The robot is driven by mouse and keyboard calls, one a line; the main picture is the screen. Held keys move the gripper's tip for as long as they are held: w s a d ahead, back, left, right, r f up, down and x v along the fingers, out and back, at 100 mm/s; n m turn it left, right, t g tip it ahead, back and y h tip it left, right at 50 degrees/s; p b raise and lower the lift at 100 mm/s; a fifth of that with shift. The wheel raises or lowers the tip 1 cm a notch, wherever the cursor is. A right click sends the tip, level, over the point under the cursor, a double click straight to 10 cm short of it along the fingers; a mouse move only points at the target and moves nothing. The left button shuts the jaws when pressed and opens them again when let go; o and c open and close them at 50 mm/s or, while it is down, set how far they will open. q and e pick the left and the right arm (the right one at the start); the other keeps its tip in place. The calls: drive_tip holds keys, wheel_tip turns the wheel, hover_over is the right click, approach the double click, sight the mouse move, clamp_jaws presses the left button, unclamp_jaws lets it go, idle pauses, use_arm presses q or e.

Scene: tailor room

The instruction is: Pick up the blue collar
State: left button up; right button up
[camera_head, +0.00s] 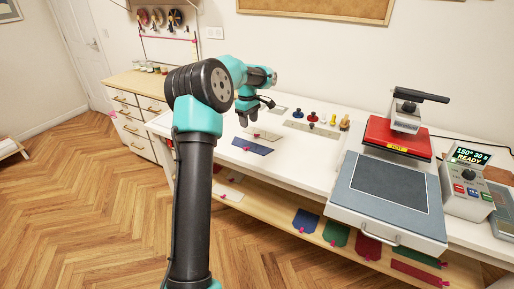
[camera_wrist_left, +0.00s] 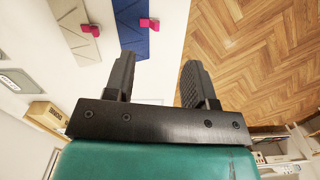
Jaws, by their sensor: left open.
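A flat blue piece, which looks like the blue collar (camera_head: 255,147), lies on the white table near its front edge, with a small pink clip on it. In the left wrist view the blue collar (camera_wrist_left: 136,22) shows at the top, partly behind the left finger. My left gripper (camera_head: 246,118) is above the table, just behind the blue collar in the head view. It is open and empty, its two fingers apart (camera_wrist_left: 157,75), not closed on the collar. My right gripper is in neither view.
A beige piece (camera_head: 264,134) with a pink clip lies beside the collar. Spools and small items (camera_head: 325,118) stand behind. A heat press (camera_head: 385,190) occupies the table's right.

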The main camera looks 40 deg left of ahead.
use_arm(q)
drive_tip(key=shift+n, duration=0.8)
drive_tip(key=a+r, duration=0.3)
drive_tip(key=shift+s, duration=0.15)
hover_over(245, 147)
wheel_tip(245, 147, down, 12)
drive_tip(key=shift+s+r, duration=0.15)
drive_tip(key=shift+r, duration=0.05)
drive_tip(key=shift+f, duration=0.3)
drive_tip(key=shift+w+f, duration=0.2)
drive_tip(key=shift+f, duration=2.4)
